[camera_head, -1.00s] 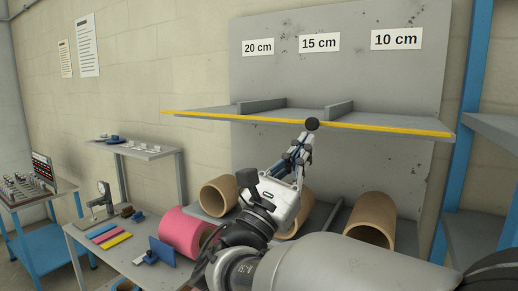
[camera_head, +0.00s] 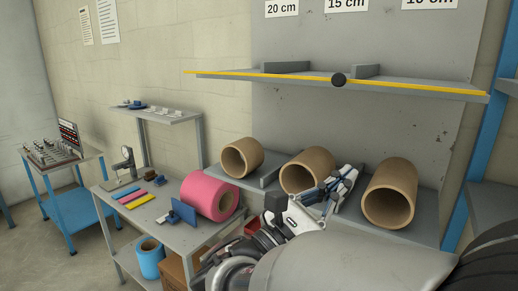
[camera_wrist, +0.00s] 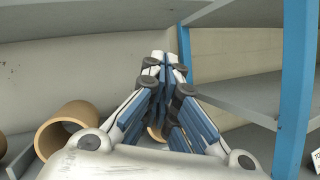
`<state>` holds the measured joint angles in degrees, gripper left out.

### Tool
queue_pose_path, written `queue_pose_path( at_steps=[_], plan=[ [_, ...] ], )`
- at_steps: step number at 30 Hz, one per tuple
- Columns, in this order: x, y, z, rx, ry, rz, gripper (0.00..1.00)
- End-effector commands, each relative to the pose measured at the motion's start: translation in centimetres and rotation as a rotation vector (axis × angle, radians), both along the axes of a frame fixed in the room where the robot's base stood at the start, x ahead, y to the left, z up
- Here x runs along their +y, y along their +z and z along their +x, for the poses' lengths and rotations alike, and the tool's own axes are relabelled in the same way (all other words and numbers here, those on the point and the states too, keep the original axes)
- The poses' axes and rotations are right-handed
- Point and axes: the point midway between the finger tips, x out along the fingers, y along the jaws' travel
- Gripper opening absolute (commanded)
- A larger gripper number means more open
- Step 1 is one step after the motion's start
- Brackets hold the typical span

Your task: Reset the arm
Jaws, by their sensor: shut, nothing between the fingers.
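My gripper (camera_head: 348,172) is shut and empty. In the head view it stands in front of the lower shelf, between the middle cardboard tube (camera_head: 309,171) and the right cardboard tube (camera_head: 389,193). It overlaps part of the middle tube in the picture; I cannot tell whether they touch. In the wrist view the blue and white fingers (camera_wrist: 166,58) are together, pointing up, with no object between them. A cardboard tube (camera_wrist: 66,130) shows at the left of the wrist view.
A third tube (camera_head: 242,157) lies left on the lower shelf. A pink roll (camera_head: 209,196) lies on the grey table (camera_head: 150,216). A blue post (camera_wrist: 297,80) stands right in the wrist view.

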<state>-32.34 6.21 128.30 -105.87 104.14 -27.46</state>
Motion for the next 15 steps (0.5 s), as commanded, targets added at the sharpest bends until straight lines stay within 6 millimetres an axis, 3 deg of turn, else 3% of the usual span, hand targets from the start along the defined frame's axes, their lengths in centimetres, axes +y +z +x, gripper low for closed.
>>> queue_pose_path(
  at_steps=[1, 3, 7, 11, 15],
  plan=[
    [-3.2, -1.0, -1.6, 0.008, -0.061, 0.109, 0.0],
    [-7.3, -3.4, -4.3, 0.018, -0.15, 0.293, 0.0],
    [-12.0, -9.5, -10.6, -0.023, -0.314, 0.692, 0.0],
    [-12.1, -15.9, -16.5, -0.147, -0.465, 1.123, 0.0],
    [-8.0, -20.7, -20.3, -0.37, -0.597, 1.58, 0.0]
  ],
)
